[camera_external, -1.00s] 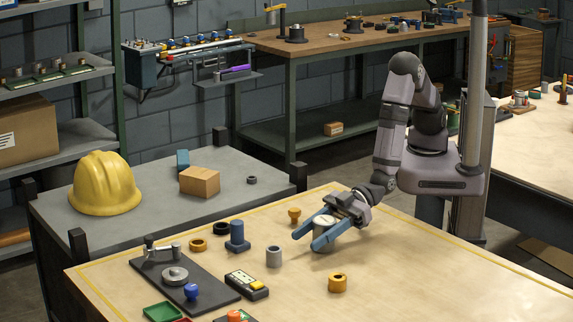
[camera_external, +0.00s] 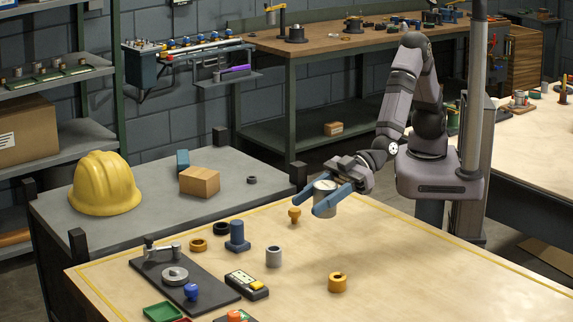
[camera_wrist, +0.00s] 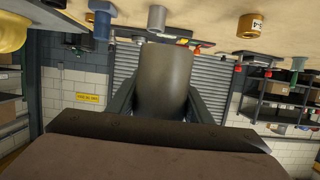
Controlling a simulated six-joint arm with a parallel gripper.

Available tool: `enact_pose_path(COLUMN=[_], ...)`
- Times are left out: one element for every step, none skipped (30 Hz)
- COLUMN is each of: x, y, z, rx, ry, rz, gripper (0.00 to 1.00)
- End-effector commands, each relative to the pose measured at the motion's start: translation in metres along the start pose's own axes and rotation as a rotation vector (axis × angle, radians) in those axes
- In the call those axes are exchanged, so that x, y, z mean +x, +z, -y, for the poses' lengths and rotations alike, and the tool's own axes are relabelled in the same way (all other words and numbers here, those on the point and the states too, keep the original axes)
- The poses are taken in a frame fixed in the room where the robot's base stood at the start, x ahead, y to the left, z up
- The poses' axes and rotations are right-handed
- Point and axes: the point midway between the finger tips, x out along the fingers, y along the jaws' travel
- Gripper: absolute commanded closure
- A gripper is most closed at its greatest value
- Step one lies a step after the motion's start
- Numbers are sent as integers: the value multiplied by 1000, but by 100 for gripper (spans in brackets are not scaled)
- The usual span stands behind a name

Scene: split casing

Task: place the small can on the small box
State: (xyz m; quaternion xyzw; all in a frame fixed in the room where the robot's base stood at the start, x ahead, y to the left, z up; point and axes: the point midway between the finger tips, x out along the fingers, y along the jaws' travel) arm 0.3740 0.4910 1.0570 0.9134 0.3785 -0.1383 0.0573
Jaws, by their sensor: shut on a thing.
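The small can (camera_external: 325,186) is a grey cylinder with a pale top, held upright between the blue fingers of my gripper (camera_external: 311,200). My gripper is shut on it and holds it above the wooden table. In the wrist view the can (camera_wrist: 165,80) fills the middle, between the dark fingers. The small box (camera_external: 199,182) is a brown carton on the grey side bench, to the left of my gripper and apart from it.
The grey bench (camera_external: 130,205) also bears a yellow hard hat (camera_external: 105,184), a blue block (camera_external: 182,160) and a dark ring (camera_external: 252,180). Dark posts (camera_external: 298,176) stand at its corners.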

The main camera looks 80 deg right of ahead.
Motion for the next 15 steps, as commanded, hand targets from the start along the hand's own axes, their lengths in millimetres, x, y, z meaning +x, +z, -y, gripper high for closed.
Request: enact_pose_path(x=[0,0,0,1,1,2,3,4,5,6,8,9,10,11,12], y=[-1,-2,-2,-2,-2,-3,-4,-4,-5,-6,-6,-6,-6,-6,-5], z=[0,-1,-2,-4,-7,-12,-17,-22,-31,-40,-48,-62,-73,-85,-102], rx=[1,1,2,3,4,7,9,12,17,21,25,32,37,43,52], ry=[1,2,4,7,12,20,28,38,52,66,81,103,122,141,170], rz=[-3,-3,-3,-3,-3,-3,-3,-3,-3,-3,-3,-2,-2,-2,-1], gripper=[83,83,83,83,83,83,83,83,83,83,83,83,83,83,83])
